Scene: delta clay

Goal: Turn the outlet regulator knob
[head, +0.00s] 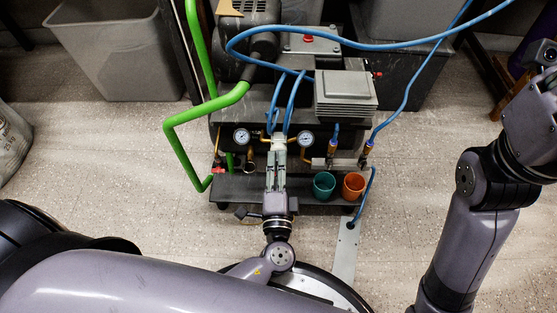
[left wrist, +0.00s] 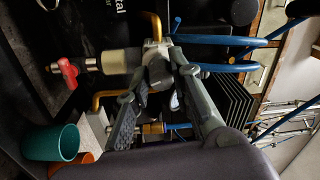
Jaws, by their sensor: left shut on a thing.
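My left gripper (head: 276,156) reaches in from below to the regulator (head: 278,139) between two round gauges, the left gauge (head: 241,136) and the right gauge (head: 306,139). In the left wrist view its fingertips (left wrist: 160,72) close around the dark outlet regulator knob (left wrist: 158,70). The fingers hide much of the knob, so its turn angle cannot be read. The pale cylindrical body (left wrist: 121,61) lies beside the fingertips, with brass pipes near it. My right arm is at the right of the head view; its fingers do not show.
A red valve handle (head: 218,171) sits left of the regulator. A teal cup (head: 324,184) and an orange cup (head: 353,185) stand on the lower shelf to the right. Blue hoses (head: 291,100) hang above, and a green pipe (head: 182,117) runs at the left.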

